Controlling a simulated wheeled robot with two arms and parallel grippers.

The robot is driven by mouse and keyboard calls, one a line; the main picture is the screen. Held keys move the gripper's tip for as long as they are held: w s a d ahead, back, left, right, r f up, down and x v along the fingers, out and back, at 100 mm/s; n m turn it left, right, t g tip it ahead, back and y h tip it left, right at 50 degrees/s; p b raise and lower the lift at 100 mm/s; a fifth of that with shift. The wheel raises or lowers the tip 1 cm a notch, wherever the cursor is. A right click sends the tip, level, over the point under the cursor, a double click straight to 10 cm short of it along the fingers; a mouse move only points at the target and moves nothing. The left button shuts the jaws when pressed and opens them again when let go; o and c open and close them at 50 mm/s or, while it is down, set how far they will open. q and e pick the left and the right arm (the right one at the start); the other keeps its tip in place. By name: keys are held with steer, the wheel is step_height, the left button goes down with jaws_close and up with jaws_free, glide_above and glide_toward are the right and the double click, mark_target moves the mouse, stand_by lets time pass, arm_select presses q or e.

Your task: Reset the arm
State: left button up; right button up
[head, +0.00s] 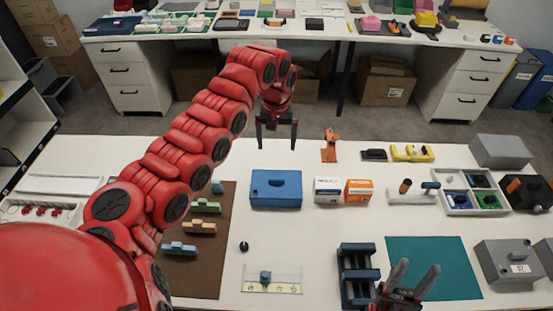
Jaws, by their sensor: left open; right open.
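My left arm comes in from the left and arches over the table (325,230). My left gripper (276,140) hangs above the table's far edge, its two dark fingers apart and pointing down, with nothing between them. My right gripper (412,283) is at the bottom, right of centre, its grey fingers pointing up and spread apart, with nothing between them. Most of my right arm is out of view. Part of the brown mat (210,280) is hidden behind my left arm.
A blue box (276,188) lies below my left gripper. Two small cartons (358,190) stand beside it. A dark blue rack (356,272) is just left of my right gripper, and a teal mat (432,258) lies behind it. Several grey boxes and a sectioned tray (447,182) fill the right side.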

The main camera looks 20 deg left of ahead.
arm_select(q)
steer(key=shift+r, duration=0.8)
